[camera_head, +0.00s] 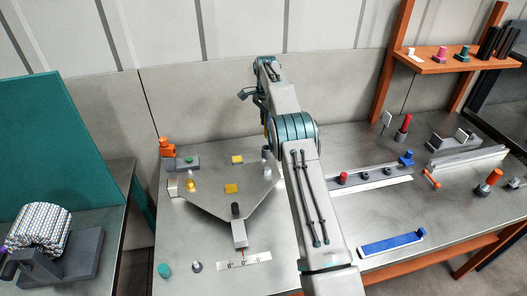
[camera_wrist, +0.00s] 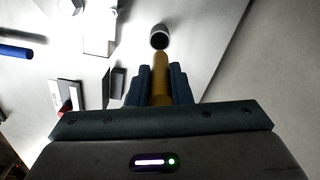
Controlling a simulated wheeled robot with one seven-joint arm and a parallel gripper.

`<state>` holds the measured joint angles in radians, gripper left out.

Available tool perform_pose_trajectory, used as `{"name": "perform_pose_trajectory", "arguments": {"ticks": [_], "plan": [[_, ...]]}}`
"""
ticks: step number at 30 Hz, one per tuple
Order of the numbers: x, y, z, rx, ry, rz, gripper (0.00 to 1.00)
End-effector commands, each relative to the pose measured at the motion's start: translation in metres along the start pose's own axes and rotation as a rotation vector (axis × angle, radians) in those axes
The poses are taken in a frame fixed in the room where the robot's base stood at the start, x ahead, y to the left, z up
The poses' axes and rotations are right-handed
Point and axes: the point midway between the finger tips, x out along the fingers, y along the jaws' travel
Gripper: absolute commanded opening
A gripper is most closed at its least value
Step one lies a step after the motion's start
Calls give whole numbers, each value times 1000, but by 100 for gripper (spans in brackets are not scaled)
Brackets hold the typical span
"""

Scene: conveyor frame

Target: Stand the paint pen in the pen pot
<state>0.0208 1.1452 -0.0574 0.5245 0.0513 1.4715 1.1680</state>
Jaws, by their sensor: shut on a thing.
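My gripper (camera_wrist: 161,84) is shut on the yellow-orange paint pen (camera_wrist: 160,66) in the wrist view. The pen sticks out past the fingertips. Its far end is close to a dark round thing with a pale rim (camera_wrist: 159,38), which looks like the pen pot. I cannot tell whether the pen's end is above it, touching it or inside it.
A rail with a red knob (camera_head: 343,178), a blue bar (camera_head: 392,243) and an orange shelf (camera_head: 447,66) are at the right.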

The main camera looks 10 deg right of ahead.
Motion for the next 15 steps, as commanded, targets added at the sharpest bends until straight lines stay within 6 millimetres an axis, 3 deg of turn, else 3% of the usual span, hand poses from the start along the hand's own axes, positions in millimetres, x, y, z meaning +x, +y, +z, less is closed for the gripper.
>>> {"name": "perform_pose_trajectory", "arguments": {"ticks": [11, 15], "plan": [[0, -1, 4, 1, -2, 0, 0], [13, 0, 2, 3, -3, 4, 0]]}}
